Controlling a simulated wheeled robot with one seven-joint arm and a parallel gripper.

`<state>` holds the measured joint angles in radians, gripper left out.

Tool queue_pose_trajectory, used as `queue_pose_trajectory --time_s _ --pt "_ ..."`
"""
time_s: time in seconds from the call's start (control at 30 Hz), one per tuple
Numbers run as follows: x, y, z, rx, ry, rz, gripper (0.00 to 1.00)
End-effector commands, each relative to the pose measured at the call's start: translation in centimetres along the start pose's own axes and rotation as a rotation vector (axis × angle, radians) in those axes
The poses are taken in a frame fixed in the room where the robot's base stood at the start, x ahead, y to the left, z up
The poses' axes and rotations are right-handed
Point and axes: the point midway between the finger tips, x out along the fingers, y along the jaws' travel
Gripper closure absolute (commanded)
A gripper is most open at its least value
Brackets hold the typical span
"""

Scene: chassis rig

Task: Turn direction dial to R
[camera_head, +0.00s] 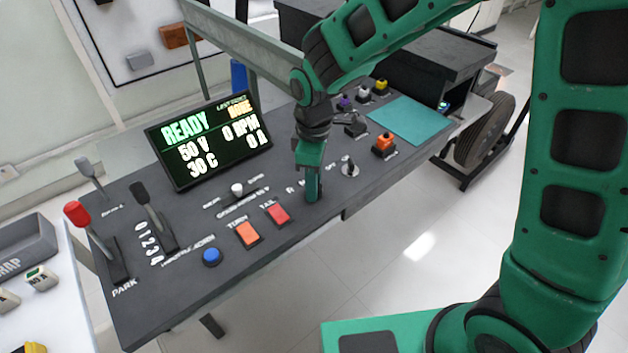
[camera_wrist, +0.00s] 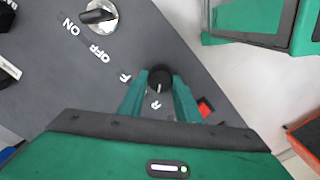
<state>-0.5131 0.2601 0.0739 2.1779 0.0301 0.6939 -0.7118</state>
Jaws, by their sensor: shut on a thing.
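The direction dial (camera_wrist: 160,76) is a round black knob with a short white pointer mark. It sits between the two fingers of my gripper (camera_wrist: 161,84), which is shut on it. In the wrist view the letter F (camera_wrist: 126,77) is printed to the left of the knob and the letter R (camera_wrist: 156,104) below it. The white mark appears to point down toward the R, but its exact angle is hard to tell. In the head view my gripper (camera_head: 312,188) points down onto the console (camera_head: 220,283), and its fingers hide the dial.
The silver ON/OFF switch (camera_wrist: 98,16) stands near the dial. The red TAIL button (camera_head: 278,214) and orange TURN button (camera_head: 244,234) are close by. A display (camera_head: 208,140) reads READY and 0 RPM. An orange button (camera_head: 384,143) and teal pad (camera_head: 410,121) lie farther right.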

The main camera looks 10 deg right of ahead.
Motion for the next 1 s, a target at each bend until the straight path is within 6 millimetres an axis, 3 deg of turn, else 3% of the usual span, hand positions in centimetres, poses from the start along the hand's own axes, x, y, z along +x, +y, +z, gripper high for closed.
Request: queue_pose_trajectory --time_s 0.8,0.83,0.9,1.0 --pt "-0.04 0.66 0.43 -0.107 -0.004 0.008 0.92" --pt "-0.04 0.66 0.43 -0.107 -0.004 0.008 0.68" --pt "-0.04 0.66 0.42 -0.107 -0.004 0.008 0.51" --pt "-0.03 0.5 0.32 -0.11 -0.003 0.006 0.51"
